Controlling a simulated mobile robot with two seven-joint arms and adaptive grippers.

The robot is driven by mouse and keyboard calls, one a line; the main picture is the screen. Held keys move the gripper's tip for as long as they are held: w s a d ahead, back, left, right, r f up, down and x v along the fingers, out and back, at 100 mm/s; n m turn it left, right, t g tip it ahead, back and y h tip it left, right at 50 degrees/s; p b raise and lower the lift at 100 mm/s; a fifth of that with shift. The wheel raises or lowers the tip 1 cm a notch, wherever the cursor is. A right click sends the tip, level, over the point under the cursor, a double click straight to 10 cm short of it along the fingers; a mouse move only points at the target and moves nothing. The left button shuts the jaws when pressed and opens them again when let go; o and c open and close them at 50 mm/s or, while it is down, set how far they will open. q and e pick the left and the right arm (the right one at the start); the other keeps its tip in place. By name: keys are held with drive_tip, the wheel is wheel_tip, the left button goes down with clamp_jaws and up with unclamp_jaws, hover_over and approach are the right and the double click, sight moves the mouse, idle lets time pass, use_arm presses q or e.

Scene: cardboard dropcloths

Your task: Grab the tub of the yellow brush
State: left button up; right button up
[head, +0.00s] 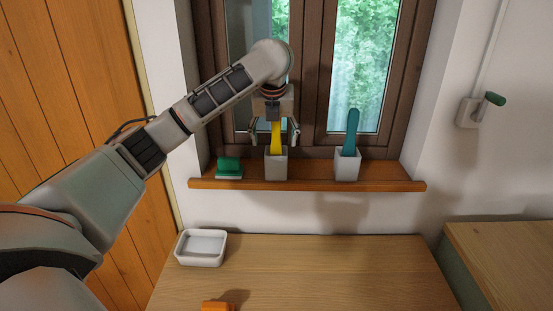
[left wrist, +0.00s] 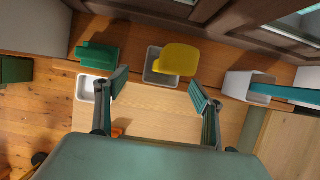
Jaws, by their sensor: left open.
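The yellow brush (head: 276,138) stands upright in a small pale grey tub (head: 276,168) on the wooden window sill. In the left wrist view the yellow brush (left wrist: 181,59) rises from the square tub (left wrist: 153,68), which is partly hidden behind it. My left gripper (head: 274,140) is above the tub, pointing down, with its fingers apart on either side of the brush. In the left wrist view my left gripper (left wrist: 160,88) is open and empty, and the brush shows between and beyond its fingertips. My right gripper is not in view.
A teal brush (head: 351,131) stands in a similar tub (head: 346,165) to the right on the sill (head: 312,179). A green object (head: 229,167) sits on the left. Below are a wooden table (head: 310,265), a white tray (head: 202,248) and an orange object (head: 217,306). The window is close behind.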

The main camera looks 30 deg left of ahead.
sight(276, 152)
use_arm(q)
drive_tip(key=shift+d+x, duration=0.2)
drive_tip(key=shift+x, duration=1.7)
drive_tip(key=shift+d+x, duration=0.2)
drive_tip(key=shift+x, duration=1.75)
drive_tip(key=shift+s, duration=0.1)
drive_tip(key=shift+c, duration=0.4)
drive_tip(key=c, duration=1.2)
